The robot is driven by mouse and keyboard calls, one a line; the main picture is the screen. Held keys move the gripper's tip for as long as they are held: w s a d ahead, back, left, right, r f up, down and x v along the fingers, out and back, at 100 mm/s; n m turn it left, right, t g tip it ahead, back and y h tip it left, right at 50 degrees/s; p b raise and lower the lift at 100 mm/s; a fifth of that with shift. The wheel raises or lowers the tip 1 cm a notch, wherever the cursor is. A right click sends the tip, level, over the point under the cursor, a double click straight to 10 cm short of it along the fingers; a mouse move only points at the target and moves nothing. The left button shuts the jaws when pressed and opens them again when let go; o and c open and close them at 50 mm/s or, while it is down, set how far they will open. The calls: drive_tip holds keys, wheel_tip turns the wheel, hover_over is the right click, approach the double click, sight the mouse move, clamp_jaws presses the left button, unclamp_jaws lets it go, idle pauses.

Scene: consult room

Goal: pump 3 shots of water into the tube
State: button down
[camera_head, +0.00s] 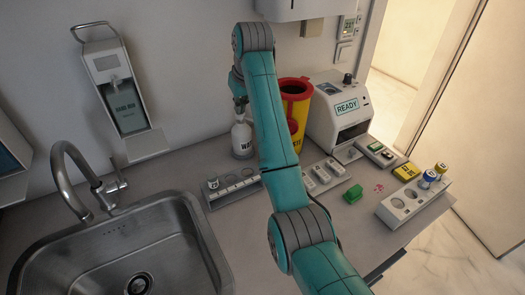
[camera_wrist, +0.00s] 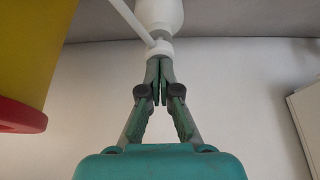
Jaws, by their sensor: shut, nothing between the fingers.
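A white pump bottle (camera_head: 242,138) stands upright on the counter behind the left rack. My gripper (camera_head: 239,98) is directly above it, shut and empty. In the wrist view, my gripper's closed fingertips (camera_wrist: 160,68) meet at the bottle's white pump head (camera_wrist: 161,47); they look touching or nearly so. The pump's thin spout reaches out toward the upper left there. A small pale tube (camera_head: 213,183) stands at the left end of the left rack (camera_head: 238,189). I cannot tell the water level in it.
A yellow sharps bin with a red rim (camera_head: 296,88) stands close right of the bottle. A white device reading READY (camera_head: 337,112) is further right. A rack with blue- and yellow-capped tubes (camera_head: 399,209) and a green block (camera_head: 353,194) lie right. A sink (camera_head: 95,245) is left.

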drive_tip(key=shift+r, duration=1.4)
drive_tip(key=shift+f, duration=0.4)
drive_tip(key=shift+f, duration=1.15)
drive_tip(key=shift+r, duration=1.55)
drive_tip(key=shift+f, duration=0.2)
